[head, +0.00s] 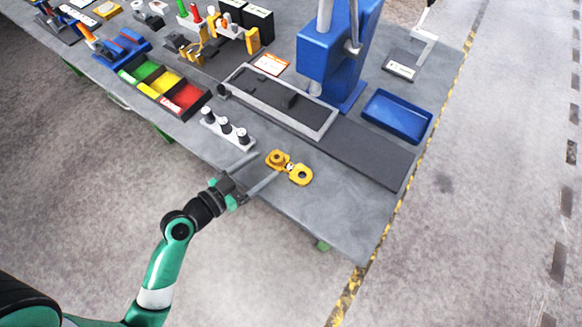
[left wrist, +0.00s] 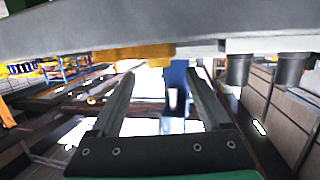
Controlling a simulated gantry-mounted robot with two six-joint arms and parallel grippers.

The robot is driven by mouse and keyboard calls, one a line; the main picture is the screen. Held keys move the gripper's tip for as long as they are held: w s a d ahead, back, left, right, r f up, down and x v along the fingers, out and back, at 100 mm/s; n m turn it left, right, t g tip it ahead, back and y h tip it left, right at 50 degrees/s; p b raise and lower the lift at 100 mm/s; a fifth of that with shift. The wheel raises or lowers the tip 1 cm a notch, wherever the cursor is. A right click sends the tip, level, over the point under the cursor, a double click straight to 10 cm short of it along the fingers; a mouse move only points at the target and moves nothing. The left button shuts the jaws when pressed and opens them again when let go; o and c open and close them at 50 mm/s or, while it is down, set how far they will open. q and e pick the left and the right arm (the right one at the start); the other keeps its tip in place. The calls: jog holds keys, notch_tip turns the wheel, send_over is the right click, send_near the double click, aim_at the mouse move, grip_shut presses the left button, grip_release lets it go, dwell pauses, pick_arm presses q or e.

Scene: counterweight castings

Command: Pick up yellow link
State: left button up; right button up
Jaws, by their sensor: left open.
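The yellow link (head: 293,176) lies on the grey workbench near its front edge. It has two rounded ends, one with a raised boss and one with a hole, and a small pale patch between them. My left gripper (head: 266,164) comes in from the front left, its two fingers open and pointing toward the link's bossed end. Nothing shows between the fingers. In the left wrist view, which looks upside down, the link (left wrist: 135,53) shows as a yellow strip beyond the open fingertips (left wrist: 160,76). Whether a finger touches it is unclear. My right gripper is not in view.
A pale block with several black knobs (head: 226,126) stands left of the link. Behind lie a dark framed tray (head: 330,124) and a dark strip (head: 380,155). A blue press (head: 330,60) and a blue tray (head: 398,115) stand farther back. Bench right of the link is bare.

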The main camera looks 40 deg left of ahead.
aim_at(279, 154)
pick_arm(q)
jog(key=x, duration=0.4)
jog(key=shift+w+r, duration=0.1)
jog(key=shift+w, duration=0.15)
jog(key=shift+s, duration=0.1)
jog(key=shift+c, duration=0.3)
grip_shut()
dwell(0.7)
